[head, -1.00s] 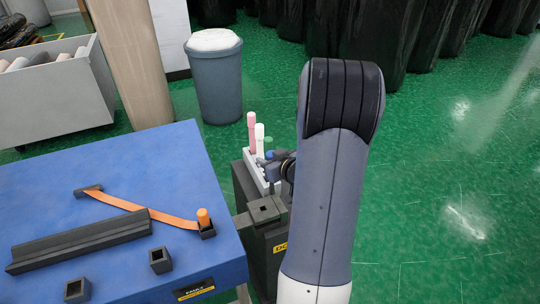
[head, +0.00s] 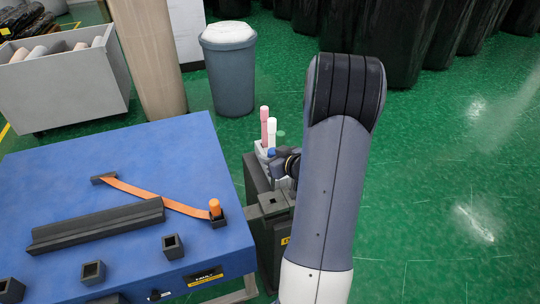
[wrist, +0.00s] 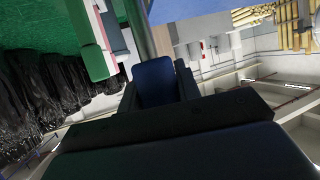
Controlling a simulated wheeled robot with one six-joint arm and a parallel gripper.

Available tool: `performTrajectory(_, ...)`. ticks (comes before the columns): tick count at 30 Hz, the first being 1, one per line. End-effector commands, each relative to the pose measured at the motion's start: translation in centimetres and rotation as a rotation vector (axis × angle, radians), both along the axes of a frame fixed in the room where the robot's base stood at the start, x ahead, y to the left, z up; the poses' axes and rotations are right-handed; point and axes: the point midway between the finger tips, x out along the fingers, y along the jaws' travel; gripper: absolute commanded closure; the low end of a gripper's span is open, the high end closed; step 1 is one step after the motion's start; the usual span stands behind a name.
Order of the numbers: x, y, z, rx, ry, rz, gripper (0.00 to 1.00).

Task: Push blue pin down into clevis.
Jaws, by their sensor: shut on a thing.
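My gripper (head: 278,160) is small and partly hidden behind my arm in the head view. It is shut on the blue pin (head: 271,153), whose blue end shows beside the pin rack. In the wrist view a dark blue piece (wrist: 152,82), seemingly the same pin, sits between the dark fingers. The lower part of the pin is hidden. Black square sockets stand on the blue table: one near the front edge (head: 172,246), one to its left (head: 93,272). An orange pin (head: 215,207) stands upright in another at the right edge. I cannot tell which is the clevis.
An orange strap (head: 150,195) runs from a black bracket (head: 103,178) to the orange pin. A long black rail (head: 97,225) lies on the blue table (head: 60,160). A pink pin (head: 265,125) and a white pin (head: 272,132) stand in the rack. A grey bin (head: 229,75) is behind.

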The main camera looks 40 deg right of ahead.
Motion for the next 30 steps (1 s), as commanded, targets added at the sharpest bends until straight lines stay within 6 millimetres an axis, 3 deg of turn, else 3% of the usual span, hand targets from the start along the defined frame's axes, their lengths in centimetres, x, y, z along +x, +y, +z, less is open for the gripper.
performTrajectory(12,0.0,0.0,-4.2,0.001,-0.001,-0.001,0.98)
performTrajectory(30,0.0,0.0,-4.6,0.0,-0.001,-0.001,0.98)
